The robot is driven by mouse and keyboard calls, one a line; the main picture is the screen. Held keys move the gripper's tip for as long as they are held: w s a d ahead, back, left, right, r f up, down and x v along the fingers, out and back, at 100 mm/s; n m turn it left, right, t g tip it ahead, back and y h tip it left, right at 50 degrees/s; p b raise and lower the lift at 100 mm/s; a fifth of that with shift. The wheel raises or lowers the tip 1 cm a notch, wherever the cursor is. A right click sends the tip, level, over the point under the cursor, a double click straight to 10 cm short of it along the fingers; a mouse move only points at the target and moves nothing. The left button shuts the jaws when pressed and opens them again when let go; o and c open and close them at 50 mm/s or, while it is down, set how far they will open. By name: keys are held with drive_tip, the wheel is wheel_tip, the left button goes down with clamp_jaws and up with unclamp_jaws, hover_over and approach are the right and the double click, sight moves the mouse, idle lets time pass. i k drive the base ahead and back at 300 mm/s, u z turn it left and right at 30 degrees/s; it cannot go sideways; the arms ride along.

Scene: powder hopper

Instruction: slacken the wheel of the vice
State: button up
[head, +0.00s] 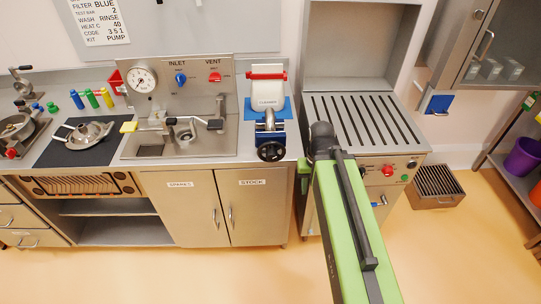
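The vice (270,118) stands at the right end of the steel counter, on a blue base. My green arm rises from the bottom of the picture to a dark joint right of the wheel. My gripper is not visible; the arm appears to hide it. Nothing of mine is seen touching the wheel.
A sink panel with a gauge (142,79) and blue and red valve knobs is left of the vice. A slotted steel bench (363,122) stands to the right, partly behind my arm. Cupboard doors (250,205) are shut below. A floor crate (437,187) lies at right.

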sight(272, 157)
drive_tip(key=z, duration=0.5)
drive_tip(key=k, duration=0.1)
drive_tip(key=u, duration=3.05)
drive_tip(key=k, duration=0.55)
drive_tip(key=z, duration=0.7)
